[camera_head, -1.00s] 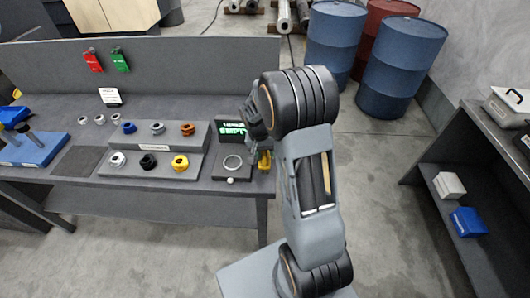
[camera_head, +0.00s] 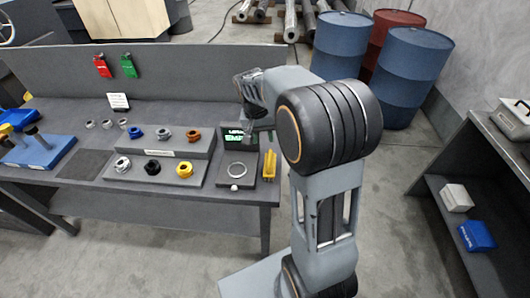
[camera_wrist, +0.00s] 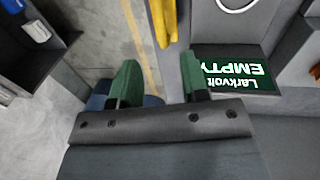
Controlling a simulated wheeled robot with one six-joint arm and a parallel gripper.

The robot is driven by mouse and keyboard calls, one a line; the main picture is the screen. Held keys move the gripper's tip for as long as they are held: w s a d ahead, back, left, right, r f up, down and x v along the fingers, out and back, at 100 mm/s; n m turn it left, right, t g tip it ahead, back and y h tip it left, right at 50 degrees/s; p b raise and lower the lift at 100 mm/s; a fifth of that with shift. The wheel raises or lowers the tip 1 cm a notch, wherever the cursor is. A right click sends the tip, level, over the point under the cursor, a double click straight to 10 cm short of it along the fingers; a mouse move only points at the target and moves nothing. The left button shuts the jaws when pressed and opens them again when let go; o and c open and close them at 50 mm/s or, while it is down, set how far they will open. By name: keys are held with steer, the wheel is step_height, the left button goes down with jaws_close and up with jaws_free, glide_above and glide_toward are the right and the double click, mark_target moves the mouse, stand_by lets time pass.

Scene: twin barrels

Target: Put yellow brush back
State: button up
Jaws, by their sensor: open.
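The yellow brush (camera_head: 269,165) is on the right end of the grey workbench, beside the small black stand with a pale ring. In the wrist view the brush (camera_wrist: 165,20) shows at the top edge, partly cut off, beyond my fingertips. My gripper (camera_wrist: 160,88) is open and empty, its green-tipped fingers apart with floor and bench edge showing between them. In the head view my gripper is largely hidden by my arm, above the bench's right end. A red brush-like item (camera_head: 102,66) and a green one (camera_head: 129,66) hang on the back panel.
A display (camera_head: 238,138) reading EMPTY stands beside the brush. A stepped grey rack (camera_head: 160,155) holds several coloured nuts. A blue stand (camera_head: 38,150) is at the left. Blue barrels (camera_head: 408,75) and a red one stand behind; a shelf (camera_head: 470,170) is at the right.

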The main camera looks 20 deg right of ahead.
steer(key=s+a+r+n+t+y, duration=0.1)
steer(key=s+a+r+n+t, duration=0.1)
steer(key=s, duration=0.6)
steer(key=s+a+r+n+t, duration=0.2)
steer(key=s+a+n+t, duration=0.1)
steer(key=s, duration=0.5)
steer(key=shift+a+n+y, duration=0.3)
steer(key=shift+a+y, duration=0.1)
steer(key=shift+a, duration=0.45)
steer(key=shift+a+r, duration=0.1)
steer(key=shift+a, duration=0.05)
